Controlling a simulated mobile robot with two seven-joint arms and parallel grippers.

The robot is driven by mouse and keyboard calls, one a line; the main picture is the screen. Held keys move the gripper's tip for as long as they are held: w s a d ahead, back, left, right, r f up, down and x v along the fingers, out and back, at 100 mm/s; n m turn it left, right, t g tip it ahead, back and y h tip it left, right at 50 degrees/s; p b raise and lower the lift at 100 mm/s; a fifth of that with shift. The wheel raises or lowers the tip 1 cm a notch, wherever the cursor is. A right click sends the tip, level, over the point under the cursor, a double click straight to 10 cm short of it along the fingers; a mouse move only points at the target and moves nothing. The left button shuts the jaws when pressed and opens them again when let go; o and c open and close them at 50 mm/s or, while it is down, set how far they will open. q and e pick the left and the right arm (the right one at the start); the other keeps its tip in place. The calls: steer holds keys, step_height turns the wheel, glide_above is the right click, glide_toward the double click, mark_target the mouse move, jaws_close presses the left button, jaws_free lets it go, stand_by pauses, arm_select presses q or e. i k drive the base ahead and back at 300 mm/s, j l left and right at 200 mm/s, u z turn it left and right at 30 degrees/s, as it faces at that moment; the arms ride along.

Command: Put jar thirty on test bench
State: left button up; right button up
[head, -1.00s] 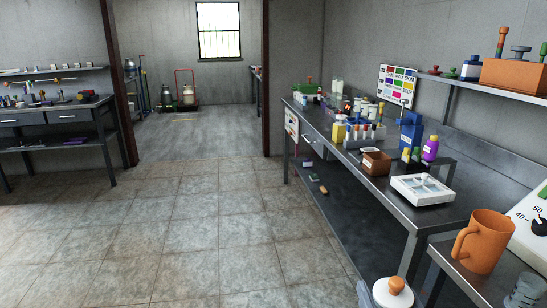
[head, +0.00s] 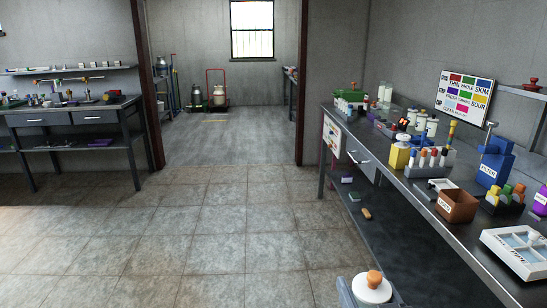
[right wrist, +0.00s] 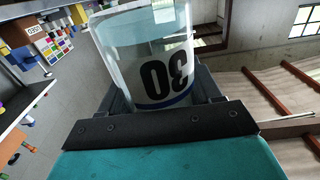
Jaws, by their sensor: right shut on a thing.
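Jar thirty is a clear jar with a white lid and orange knob (head: 372,287), at the bottom edge of the head view. In the right wrist view the clear jar (right wrist: 150,55) carries a black "30" and a blue band, and looks mostly empty. My right gripper (head: 370,297) is shut around it, in the air in front of the bench. A long dark steel bench (head: 425,215) with many testing items runs along the right wall; I cannot read a name on it. My left gripper is out of view.
The right bench holds a brown box (head: 457,206), a blue filter unit (head: 493,165), a white tray (head: 520,252) and a yellow bottle (head: 399,154). A colour chart (head: 466,95) hangs behind. Another bench (head: 95,116) stands at left. The tiled floor between is clear.

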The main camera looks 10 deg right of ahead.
mark_target(378, 150)
steer(key=i+z, duration=0.1)
steer(key=i, duration=0.8)
steer(key=i+j, duration=0.2)
steer(key=i, duration=0.75)
steer(key=i+j+z, duration=0.15)
steer(key=i+z, duration=0.3)
steer(key=i+j+z, duration=0.4)
steer(key=i, duration=0.2)
steer(key=i+j+z, duration=0.45)
